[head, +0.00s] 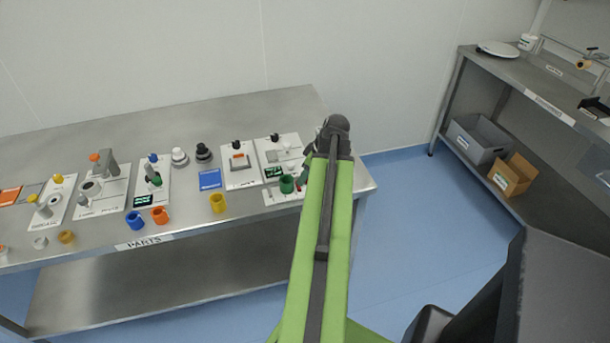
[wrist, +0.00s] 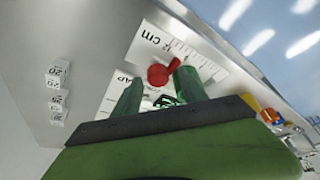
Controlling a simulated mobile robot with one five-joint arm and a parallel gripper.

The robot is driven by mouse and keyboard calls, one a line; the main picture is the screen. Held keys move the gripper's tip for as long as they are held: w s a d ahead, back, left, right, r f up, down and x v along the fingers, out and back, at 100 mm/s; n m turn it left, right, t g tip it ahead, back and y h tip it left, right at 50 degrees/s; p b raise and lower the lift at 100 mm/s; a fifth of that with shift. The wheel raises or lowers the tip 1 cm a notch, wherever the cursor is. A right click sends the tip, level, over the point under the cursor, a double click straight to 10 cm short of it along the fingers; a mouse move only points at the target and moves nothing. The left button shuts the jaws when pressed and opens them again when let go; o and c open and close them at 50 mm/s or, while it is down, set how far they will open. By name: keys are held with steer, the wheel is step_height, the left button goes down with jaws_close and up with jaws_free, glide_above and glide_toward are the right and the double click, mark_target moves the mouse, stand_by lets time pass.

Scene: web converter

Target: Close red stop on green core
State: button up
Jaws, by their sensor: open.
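The green core (head: 287,184) stands upright near the front edge of the table's right end in the head view, on a white plate (head: 270,196). The red stop (wrist: 161,74) shows in the wrist view as a round red knob with a short arm, beside the cm scale (wrist: 190,60). I cannot tell the green core from the right finger there, nor whether anything touches.
Several fixtures line the table (head: 200,270) to the left, with blue (head: 136,220), orange (head: 160,215) and yellow (head: 218,203) cores in front. A shelf (head: 545,95) with bins stands at right; blue floor between is clear.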

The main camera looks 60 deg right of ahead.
steer(key=shift+r, duration=0.25)
steer(key=p+v, duration=1.6)
steer(key=v, duration=0.1)
steer(key=shift+s+f, duration=0.1)
steer(key=shift+f, duration=0.05)
steer(key=shift+c, duration=0.4)
